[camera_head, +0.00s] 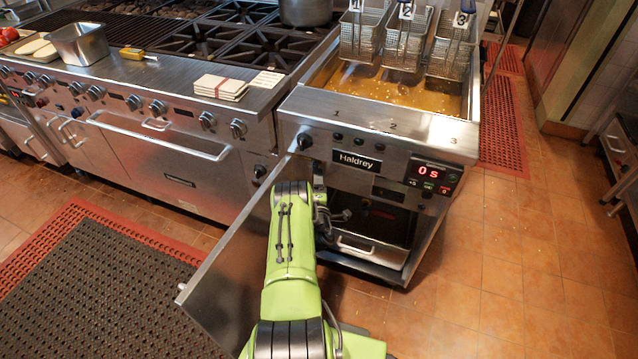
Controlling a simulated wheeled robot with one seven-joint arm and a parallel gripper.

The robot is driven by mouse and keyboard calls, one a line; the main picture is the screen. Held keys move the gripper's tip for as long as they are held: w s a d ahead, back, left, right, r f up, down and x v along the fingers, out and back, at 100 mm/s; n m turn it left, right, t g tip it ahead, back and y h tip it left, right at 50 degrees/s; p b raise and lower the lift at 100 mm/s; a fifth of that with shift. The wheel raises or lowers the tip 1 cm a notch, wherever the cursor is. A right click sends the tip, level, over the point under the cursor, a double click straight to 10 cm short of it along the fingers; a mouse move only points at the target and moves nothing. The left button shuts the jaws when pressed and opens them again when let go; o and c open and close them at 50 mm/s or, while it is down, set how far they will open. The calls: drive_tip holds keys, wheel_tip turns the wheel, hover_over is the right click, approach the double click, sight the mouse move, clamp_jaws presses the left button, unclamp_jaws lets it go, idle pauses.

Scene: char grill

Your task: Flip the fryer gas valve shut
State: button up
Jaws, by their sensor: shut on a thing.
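The fryer (375,135) stands at the centre right with its cabinet door (225,260) swung open to the left. My green arm reaches into the open cabinet from below. My gripper (325,217) is at the upper left of the cabinet opening, mostly hidden by my own wrist. It is shut on a small dark part there, taken to be the gas valve (343,215). The valve's body and the fingertips are too small and covered to make out, so the handle's angle cannot be told.
Several baskets (403,35) hang over the oil, and a red display (430,171) reads "0s". A range (165,110) stands to the left. The open door closes off the arm's left side. Tiled floor (510,270) is clear to the right.

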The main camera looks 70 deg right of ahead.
drive_tip(key=o, duration=1.2)
drive_tip(key=p+v, duration=1)
drive_tip(key=v, duration=0.5)
drive_tip(key=shift+s+a+f+p, duration=0.1)
drive_tip(key=shift+a+p, duration=0.25)
